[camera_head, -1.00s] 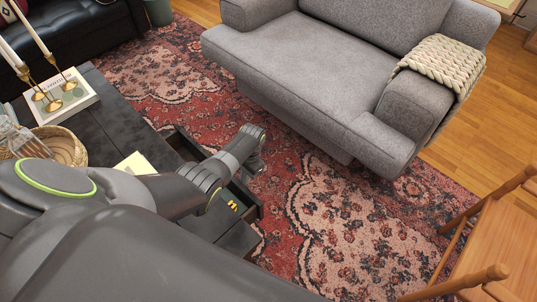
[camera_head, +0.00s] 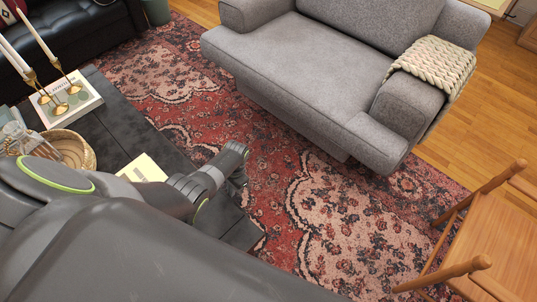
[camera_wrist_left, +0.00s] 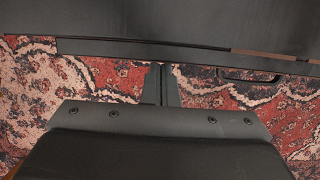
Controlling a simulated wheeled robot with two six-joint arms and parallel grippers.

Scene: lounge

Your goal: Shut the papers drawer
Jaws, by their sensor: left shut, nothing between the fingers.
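The papers drawer (camera_wrist_left: 120,48) shows in the left wrist view as a dark front strip along the table edge, with a dark handle (camera_wrist_left: 250,76) on its right part. A thin gap, brownish at the right, shows between strip and tabletop, so the drawer looks nearly shut. My left gripper (camera_wrist_left: 161,70) is shut and empty, its tips close to the drawer front; I cannot tell whether they touch. In the head view, the left gripper (camera_head: 241,178) is at the table's rug-side edge, and my arm hides most of the drawer. My right gripper is not in view.
The dark coffee table (camera_head: 115,118) holds a yellow notepad (camera_head: 142,168), a wicker basket (camera_head: 88,157), and candlesticks on a book (camera_head: 85,108). A grey armchair (camera_head: 300,60) stands beyond the patterned rug (camera_head: 345,215). A wooden chair (camera_head: 500,235) is at right.

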